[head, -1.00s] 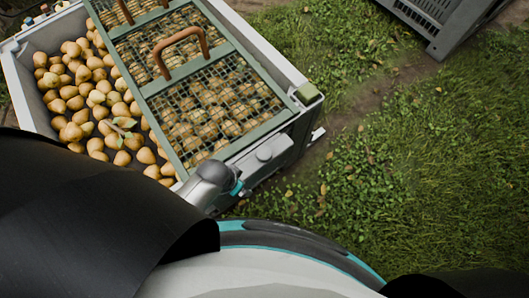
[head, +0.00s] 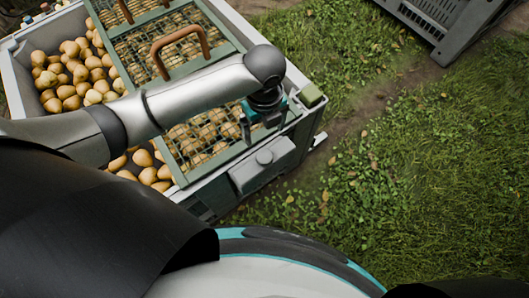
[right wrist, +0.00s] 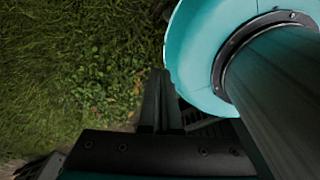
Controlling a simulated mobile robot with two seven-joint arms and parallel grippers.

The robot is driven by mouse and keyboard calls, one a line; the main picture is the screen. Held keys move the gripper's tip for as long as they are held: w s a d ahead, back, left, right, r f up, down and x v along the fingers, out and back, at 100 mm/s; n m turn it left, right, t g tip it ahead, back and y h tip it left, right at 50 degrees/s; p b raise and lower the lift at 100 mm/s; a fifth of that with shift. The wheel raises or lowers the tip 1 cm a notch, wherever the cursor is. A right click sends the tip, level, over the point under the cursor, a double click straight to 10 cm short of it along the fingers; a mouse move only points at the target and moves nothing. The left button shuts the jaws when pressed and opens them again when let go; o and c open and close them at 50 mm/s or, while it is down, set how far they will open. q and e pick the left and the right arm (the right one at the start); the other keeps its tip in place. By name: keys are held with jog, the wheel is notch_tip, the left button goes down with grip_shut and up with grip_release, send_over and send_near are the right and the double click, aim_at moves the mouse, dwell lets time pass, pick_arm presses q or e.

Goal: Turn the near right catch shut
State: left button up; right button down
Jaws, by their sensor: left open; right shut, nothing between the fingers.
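The bin (head: 230,192) of pears stands at upper left in the head view, with a green mesh lid (head: 190,178) over its right part. A green block (head: 310,95), which looks like the near right catch, sits on the bin's rim at the lid's right end; I cannot tell how it is turned. My left gripper (head: 264,126) is open and points down over the lid's near right part, left of the block and apart from it. My right gripper (right wrist: 160,100) shows only in the right wrist view, shut and empty, with grass below it.
Loose pears (head: 75,65) fill the open left part of the bin. Brown handles (head: 180,45) stand up from the lid. A grey box (head: 262,165) is on the bin's near side. A grey crate (head: 440,25) stands at upper right. Grass right of the bin is clear.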

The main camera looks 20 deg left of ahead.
aim_at(264, 155)
pick_arm(q)
notch_tip(264, 155, down, 11)
jog(key=b, duration=0.4)
jog(key=shift+f+b, duration=0.55)
jog(key=shift+f, duration=1)
jog(key=c, duration=0.7)
grip_shut()
pick_arm(e)
jog(key=f, duration=0.1)
jog(key=w+d+f, duration=0.1)
jog(key=f, duration=0.1)
jog(key=w+f, duration=0.1)
jog(key=f, duration=0.1)
jog(key=shift+d+f, duration=0.1)
jog(key=shift+d, duration=0.25)
